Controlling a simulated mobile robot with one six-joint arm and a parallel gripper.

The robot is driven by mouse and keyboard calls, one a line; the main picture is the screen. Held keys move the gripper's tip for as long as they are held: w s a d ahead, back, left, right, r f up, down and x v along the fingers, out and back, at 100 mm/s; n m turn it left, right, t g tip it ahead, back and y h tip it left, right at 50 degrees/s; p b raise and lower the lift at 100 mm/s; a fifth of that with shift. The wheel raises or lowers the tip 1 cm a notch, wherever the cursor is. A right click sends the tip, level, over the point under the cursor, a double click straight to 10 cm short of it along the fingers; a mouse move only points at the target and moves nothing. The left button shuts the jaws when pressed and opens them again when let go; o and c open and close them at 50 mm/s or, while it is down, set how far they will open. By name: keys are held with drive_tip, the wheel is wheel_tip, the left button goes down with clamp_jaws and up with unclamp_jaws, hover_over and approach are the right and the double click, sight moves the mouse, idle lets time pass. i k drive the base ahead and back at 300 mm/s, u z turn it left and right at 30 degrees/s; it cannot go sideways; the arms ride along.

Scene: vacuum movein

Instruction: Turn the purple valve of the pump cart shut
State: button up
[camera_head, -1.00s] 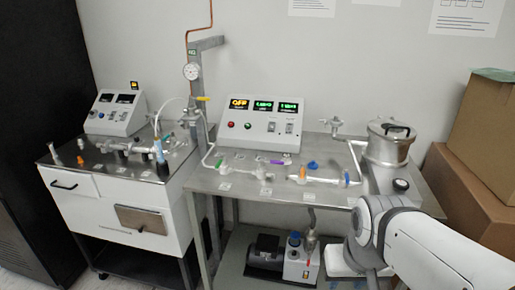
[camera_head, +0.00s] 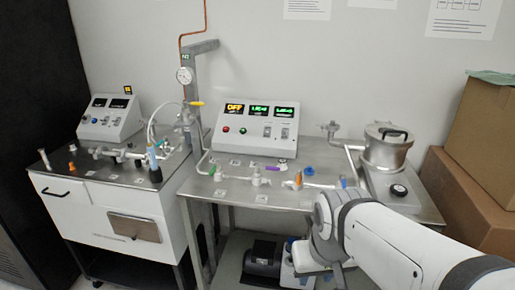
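The purple valve handle (camera_head: 272,168) is a small bar on the white pipework on the metal table's top, in front of the control box. It lies roughly level across the picture and nothing touches it. It is too small to tell how far it is turned. My arm (camera_head: 350,225) reaches in from the lower right, and its wrist end is in front of the table's front edge, below and right of the purple handle. The fingers of my gripper do not show; the arm links hide that end.
Green (camera_head: 212,170), orange (camera_head: 298,180) and blue (camera_head: 308,171) handles sit near the purple one. A control box (camera_head: 257,122) stands behind, and a metal chamber (camera_head: 386,150) stands to the right. A white drawer cart (camera_head: 75,205) is at left, and cardboard boxes (camera_head: 485,140) are at right.

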sight(258, 167)
drive_tip(key=i, duration=0.85)
drive_tip(key=u, duration=0.05)
